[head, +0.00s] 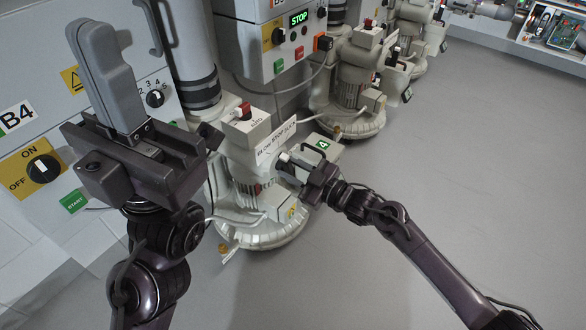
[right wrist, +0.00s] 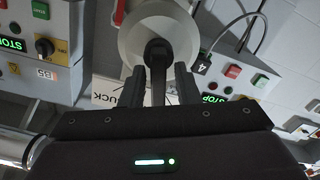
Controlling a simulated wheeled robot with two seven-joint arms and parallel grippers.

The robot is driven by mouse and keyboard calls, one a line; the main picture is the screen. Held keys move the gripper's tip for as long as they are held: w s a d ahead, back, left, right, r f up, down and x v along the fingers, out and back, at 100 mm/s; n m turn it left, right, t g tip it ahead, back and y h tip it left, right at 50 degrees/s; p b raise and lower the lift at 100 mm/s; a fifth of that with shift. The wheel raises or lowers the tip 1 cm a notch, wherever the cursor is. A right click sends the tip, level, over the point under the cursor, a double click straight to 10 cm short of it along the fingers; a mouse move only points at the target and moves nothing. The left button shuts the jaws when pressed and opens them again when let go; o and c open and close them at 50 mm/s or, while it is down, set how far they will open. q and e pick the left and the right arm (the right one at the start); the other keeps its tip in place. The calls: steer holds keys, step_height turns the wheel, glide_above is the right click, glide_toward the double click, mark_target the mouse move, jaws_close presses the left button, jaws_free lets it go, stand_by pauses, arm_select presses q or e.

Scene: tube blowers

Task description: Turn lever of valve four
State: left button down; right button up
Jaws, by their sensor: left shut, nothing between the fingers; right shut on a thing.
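The valve-four blower unit (head: 262,140) is a cream machine with a green "4" label (head: 322,144) and a paper strip reading "BLOW STOP SUCK". My right gripper (head: 287,160) is at its side, just below the label. In the right wrist view, its fingers (right wrist: 158,82) are shut on a black lever (right wrist: 157,52) in front of a pale round housing (right wrist: 128,42). In the head view the lever is mostly hidden by the gripper. My left gripper (head: 92,35) is raised at the left, shut and empty, fingers pointing up.
A control panel with a yellow on-off switch (head: 42,169) and green start button (head: 74,201) stands at the left. A panel lit "STOP" (head: 299,18) hangs behind. More blower units (head: 350,85) stand farther back. The grey floor at the right is clear.

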steer(key=shift+d+f+n, duration=0.1)
steer(key=shift+f+n, duration=0.1)
steer(key=shift+n, duration=0.6)
steer(key=shift+d+f+n, duration=0.1)
steer(key=shift+f+n, duration=0.1)
steer(key=shift+n, duration=0.6)
stand_by(0.6)
steer(key=shift+r+n, duration=0.15)
steer(key=shift+n, duration=0.35)
stand_by(4.7)
steer(key=o, duration=0.7)
steer(key=shift+c, duration=0.2)
steer(key=shift+s, duration=0.1)
